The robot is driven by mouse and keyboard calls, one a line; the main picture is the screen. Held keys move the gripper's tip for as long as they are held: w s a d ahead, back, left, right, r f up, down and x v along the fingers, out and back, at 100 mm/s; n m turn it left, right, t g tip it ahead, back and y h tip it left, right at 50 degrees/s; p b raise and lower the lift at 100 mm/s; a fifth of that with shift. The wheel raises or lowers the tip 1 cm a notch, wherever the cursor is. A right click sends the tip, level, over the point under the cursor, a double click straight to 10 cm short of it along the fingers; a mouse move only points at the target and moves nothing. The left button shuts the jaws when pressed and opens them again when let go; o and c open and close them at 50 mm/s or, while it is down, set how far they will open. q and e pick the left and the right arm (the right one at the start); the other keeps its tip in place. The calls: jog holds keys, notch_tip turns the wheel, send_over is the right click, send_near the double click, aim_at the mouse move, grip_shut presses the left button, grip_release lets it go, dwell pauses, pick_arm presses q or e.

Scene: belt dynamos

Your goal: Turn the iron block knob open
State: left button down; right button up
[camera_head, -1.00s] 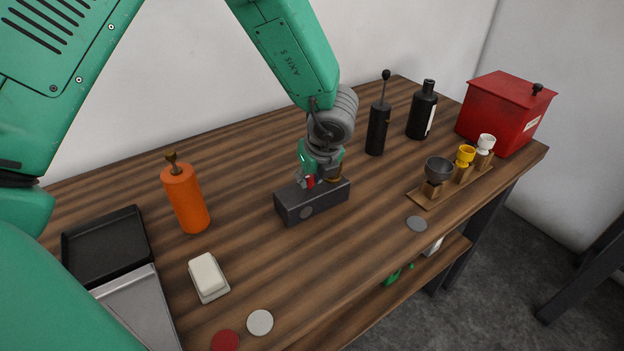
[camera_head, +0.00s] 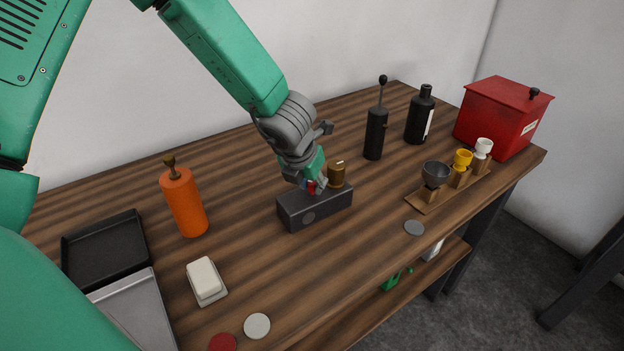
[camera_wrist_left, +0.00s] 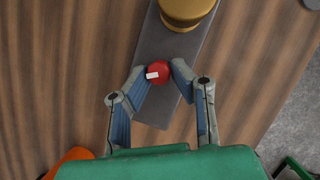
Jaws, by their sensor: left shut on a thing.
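The dark iron block (camera_head: 316,208) lies on the wooden table near the middle of the head view; it also shows in the left wrist view (camera_wrist_left: 155,112). On its top are a small red knob with a white mark (camera_wrist_left: 158,72) and a larger brass knob (camera_head: 337,175), which also shows in the wrist view (camera_wrist_left: 187,10). My left gripper (camera_head: 312,187) is at the block's top with its fingers on either side of the red knob (camera_head: 311,187), shut on it. The brass knob stands just beyond the fingers. My right gripper is not in view.
An orange bottle (camera_head: 184,202), a soap-like white block on a dish (camera_head: 206,281) and a black tray (camera_head: 104,246) are on the left. A black grinder (camera_head: 376,133), black bottle (camera_head: 420,116), cup stand (camera_head: 424,203) and red box (camera_head: 500,116) are on the right. Bare table surrounds the block.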

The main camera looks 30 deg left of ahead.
pick_arm(q)
jog(key=m+h+p, duration=0.1)
jog(key=m+p, duration=0.2)
jog(key=shift+a+r, duration=0.1)
jog(key=shift+a, duration=0.05)
jog(key=shift+m+h+p, duration=0.6)
jog(key=shift+m+p, duration=0.8)
jog(key=shift+p, duration=0.1)
jog(key=c, duration=1.7)
grip_release()
jog(key=shift+f, duration=0.2)
jog(key=shift+w, duration=0.15)
jog(key=shift+d, duration=0.2)
